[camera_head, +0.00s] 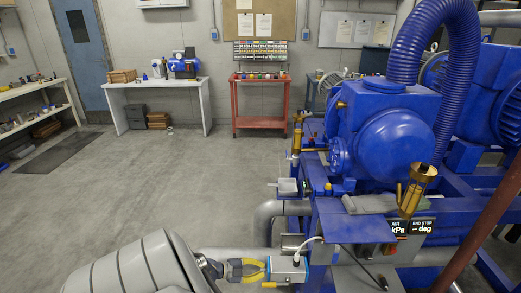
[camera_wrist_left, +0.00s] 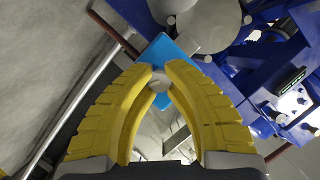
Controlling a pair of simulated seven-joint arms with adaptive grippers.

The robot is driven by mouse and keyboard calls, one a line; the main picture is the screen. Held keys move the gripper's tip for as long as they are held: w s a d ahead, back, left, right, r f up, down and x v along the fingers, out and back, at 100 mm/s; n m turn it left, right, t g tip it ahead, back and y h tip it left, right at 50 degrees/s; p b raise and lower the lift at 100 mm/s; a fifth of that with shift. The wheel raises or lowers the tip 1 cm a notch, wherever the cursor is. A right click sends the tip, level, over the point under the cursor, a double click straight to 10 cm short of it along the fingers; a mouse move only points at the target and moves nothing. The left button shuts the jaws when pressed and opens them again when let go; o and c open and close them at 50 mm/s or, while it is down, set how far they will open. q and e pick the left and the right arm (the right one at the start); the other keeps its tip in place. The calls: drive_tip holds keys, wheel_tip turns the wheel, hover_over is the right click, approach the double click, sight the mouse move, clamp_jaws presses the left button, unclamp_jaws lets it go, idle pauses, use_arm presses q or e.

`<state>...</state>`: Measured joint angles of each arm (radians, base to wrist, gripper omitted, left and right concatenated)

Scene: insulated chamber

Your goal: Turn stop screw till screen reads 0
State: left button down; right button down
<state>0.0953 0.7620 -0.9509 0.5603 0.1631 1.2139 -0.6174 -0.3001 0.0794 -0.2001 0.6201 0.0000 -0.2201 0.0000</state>
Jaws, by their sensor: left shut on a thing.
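My left gripper (camera_head: 264,269) has yellow fingers and reaches in from the lower left, up against a small grey box with a blue side (camera_head: 289,268). In the left wrist view, the fingertips (camera_wrist_left: 160,78) close on a small round grey head, which looks like the stop screw (camera_wrist_left: 160,83). A bright blue face (camera_wrist_left: 172,53) lies just behind it. The fingers hide most of the screw in the head view. My right gripper is not in view.
A large blue machine (camera_head: 385,145) with a ribbed hose (camera_head: 449,90) fills the right side. A white cable (camera_head: 310,240) rises from the small box. A brass cup (camera_head: 419,180) stands above the screen. Open floor (camera_head: 170,185) lies to the left.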

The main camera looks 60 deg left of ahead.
use_arm(q)
drive_tip(key=shift+n+g+h, duration=0.55)
drive_tip(key=shift+n, duration=0.6)
drive_tip(key=shift+n+g+h, duration=0.55)
drive_tip(key=shift+n, duration=0.6)
drive_tip(key=c, duration=1.2)
unclamp_jaws()
drive_tip(key=v, duration=1.2)
drive_tip(key=shift+a, duration=0.1)
